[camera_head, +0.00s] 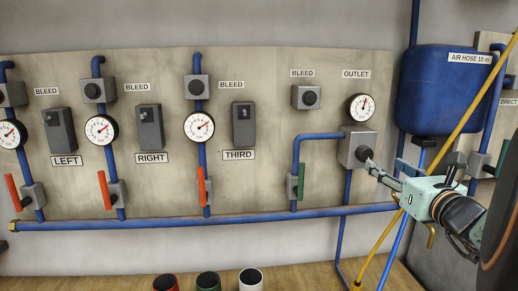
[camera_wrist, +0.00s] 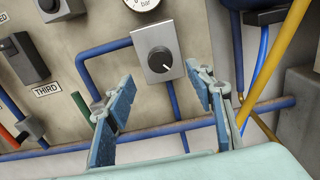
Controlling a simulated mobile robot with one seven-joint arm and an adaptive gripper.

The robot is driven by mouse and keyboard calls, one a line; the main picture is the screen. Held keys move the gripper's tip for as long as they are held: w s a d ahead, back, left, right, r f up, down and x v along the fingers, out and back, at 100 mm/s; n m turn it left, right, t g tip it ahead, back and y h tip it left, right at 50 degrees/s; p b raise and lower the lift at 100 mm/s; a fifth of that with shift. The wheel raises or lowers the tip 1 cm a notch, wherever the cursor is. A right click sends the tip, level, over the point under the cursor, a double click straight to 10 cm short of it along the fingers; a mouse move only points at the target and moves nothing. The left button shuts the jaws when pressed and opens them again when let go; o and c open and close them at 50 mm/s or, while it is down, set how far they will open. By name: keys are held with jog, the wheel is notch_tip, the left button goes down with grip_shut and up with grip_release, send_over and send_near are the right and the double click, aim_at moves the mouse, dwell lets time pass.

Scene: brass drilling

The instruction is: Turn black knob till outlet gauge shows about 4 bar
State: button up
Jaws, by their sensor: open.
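The black knob (camera_head: 365,153) sits on a grey box (camera_head: 347,149) below the outlet gauge (camera_head: 361,107) on the wall panel. In the wrist view the knob (camera_wrist: 160,60) shows whole, with a white mark at its lower right. The outlet gauge has a white dial; its needle points up, slightly right, and its value is too small to read. In the wrist view only the gauge's lower edge (camera_wrist: 146,4) shows. My gripper (camera_head: 381,170) is at the lower right of the knob. Its fingers (camera_wrist: 165,88) are open and empty, with the knob ahead of the gap, apparently untouched.
Blue pipes run around the knob box, with a green-handled valve (camera_head: 300,181) to its left. Three cups (camera_head: 208,282) stand on the bench below.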

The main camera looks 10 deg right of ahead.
aim_at(367, 154)
jog(key=w, duration=0.9)
jog(key=shift+w+d+p, duration=0.1)
jog(key=shift+d+p, duration=0.1)
jog(key=shift+p, duration=0.2)
jog(key=shift+c, duration=0.5)
jog(key=c, duration=1)
